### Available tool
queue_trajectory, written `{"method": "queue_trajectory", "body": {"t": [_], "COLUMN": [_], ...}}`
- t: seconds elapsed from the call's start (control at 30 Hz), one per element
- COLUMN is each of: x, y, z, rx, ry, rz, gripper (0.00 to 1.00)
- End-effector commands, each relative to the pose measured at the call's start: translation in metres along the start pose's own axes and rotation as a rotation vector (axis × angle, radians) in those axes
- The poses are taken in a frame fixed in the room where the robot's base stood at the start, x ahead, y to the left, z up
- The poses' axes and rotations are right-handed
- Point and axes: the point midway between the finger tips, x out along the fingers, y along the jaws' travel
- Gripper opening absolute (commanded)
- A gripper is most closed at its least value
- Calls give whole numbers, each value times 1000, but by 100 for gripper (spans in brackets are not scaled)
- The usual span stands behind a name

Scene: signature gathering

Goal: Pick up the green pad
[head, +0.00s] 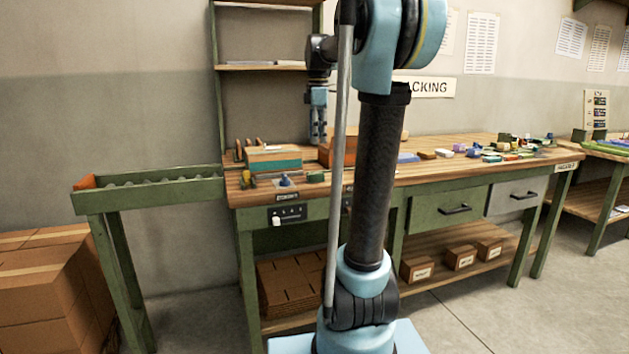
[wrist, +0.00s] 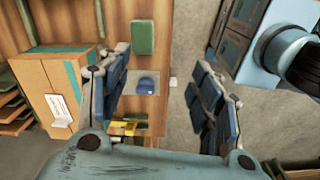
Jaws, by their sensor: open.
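The green pad (wrist: 143,38) lies flat on the wooden bench top, a small rounded rectangle near the top of the wrist view. In the head view it looks like the small green block (head: 316,177) near the bench's front edge. My gripper (wrist: 163,76) is open and empty, its two dark blue fingers spread wide apart. In the head view my gripper (head: 318,138) points down above the bench, behind the pad and apart from it. My arm hides part of the bench to the right of the pad.
A blue-handled thing (wrist: 147,85) on a pale plate sits close to the pad. Yellow items (wrist: 123,128) lie beyond it. A box with a teal band (head: 273,164) stands left of the gripper; an orange-brown box (head: 338,152) is to its right. Several small items (head: 503,150) crowd the right end.

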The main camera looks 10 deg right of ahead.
Motion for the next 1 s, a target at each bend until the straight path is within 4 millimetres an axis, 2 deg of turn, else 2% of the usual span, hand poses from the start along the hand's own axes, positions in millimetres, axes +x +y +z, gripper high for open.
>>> {"method": "queue_trajectory", "body": {"t": [0.03, 0.1, 0.2, 0.37, 0.47, 1.0], "x": [-6, -12, -17, -17, -7, 85], "y": [13, 26, 39, 47, 47, 44], "z": [0, -1, -2, -2, -2, -2], "rx": [-45, -106, -168, -211, -213, -210], "ry": [0, 0, 1, 2, 2, 2], "rz": [-6, -13, -20, -24, -25, -24], "gripper": [58, 58, 58, 58, 58, 58]}}
